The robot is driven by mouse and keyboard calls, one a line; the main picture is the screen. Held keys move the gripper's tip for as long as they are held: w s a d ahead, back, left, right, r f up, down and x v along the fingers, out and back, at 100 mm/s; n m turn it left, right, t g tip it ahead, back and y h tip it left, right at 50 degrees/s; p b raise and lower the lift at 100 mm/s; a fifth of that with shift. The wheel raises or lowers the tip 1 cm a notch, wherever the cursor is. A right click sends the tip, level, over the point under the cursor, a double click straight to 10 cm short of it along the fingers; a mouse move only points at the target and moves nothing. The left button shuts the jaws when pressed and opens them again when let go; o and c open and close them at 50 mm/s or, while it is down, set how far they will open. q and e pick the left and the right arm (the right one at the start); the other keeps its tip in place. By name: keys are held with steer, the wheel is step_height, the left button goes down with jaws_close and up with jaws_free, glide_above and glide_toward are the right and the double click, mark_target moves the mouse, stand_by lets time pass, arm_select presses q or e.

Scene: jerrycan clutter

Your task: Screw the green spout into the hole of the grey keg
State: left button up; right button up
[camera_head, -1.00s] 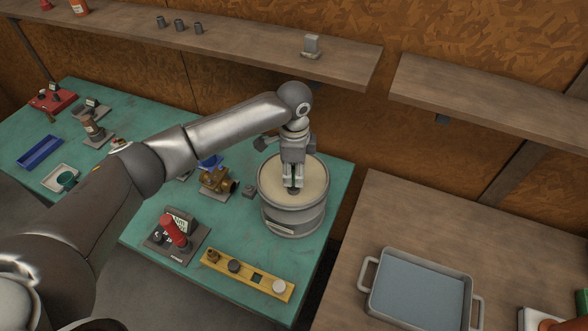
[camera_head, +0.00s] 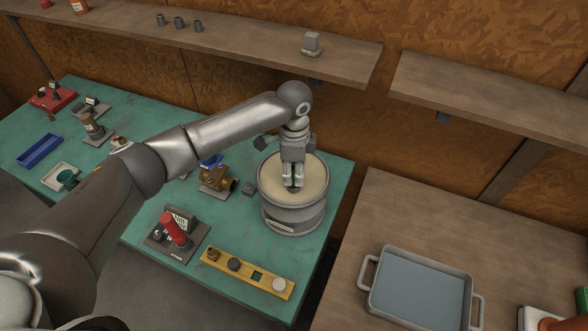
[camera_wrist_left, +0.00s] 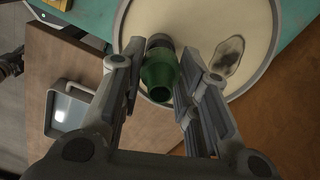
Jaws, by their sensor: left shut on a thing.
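The grey keg (camera_head: 292,217) stands upright at the right end of the green bench, with a cream top (camera_head: 312,175). My left gripper (camera_head: 292,185) points down over the keg's top. In the left wrist view the green spout (camera_wrist_left: 160,75) sits between the fingers of my left gripper (camera_wrist_left: 165,100), which is shut on it. The spout's dark end (camera_wrist_left: 160,42) is at or close above the keg's top.
A yellow strip with caps (camera_head: 246,275) and a base with a red handle (camera_head: 175,232) lie in front of the keg. A brass valve (camera_head: 216,180) stands left of it. A grey tray (camera_head: 420,287) sits on the wooden table at right. Shelves run above.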

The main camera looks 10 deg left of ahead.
mark_target(294, 167)
arm_select(q)
steer(key=shift+f+b, duration=0.35)
steer(key=shift+f, duration=0.65)
steer(key=o, duration=1)
steer(key=shift+r, duration=0.1)
step_height(294, 167, up, 12)
steer(key=shift+f, duration=0.1)
steer(key=shift+f, duration=0.1)
